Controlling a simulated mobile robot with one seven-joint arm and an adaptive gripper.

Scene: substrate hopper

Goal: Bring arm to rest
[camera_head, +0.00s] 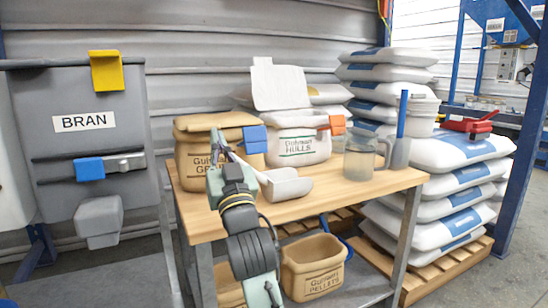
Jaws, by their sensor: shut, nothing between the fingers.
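My arm rises from the bottom of the view, in front of the wooden-topped table (352,190). My gripper (217,140) is at its upper end, in front of the tan grain container, pointing up and away. Its fingers look small and dark and are closed with nothing in them. A light grey scoop (287,187) lies on the tabletop just right of the gripper, its handle running up toward the fingers. I cannot tell how close the handle is to them.
The tan container (192,160) has a blue clip (253,139). Beside it stand a white hulls container (297,146) with its lid raised and a clear jug (360,158). A grey BRAN hopper (85,110) stands left, stacked sacks (455,190) right. A pellets container (312,265) sits below.

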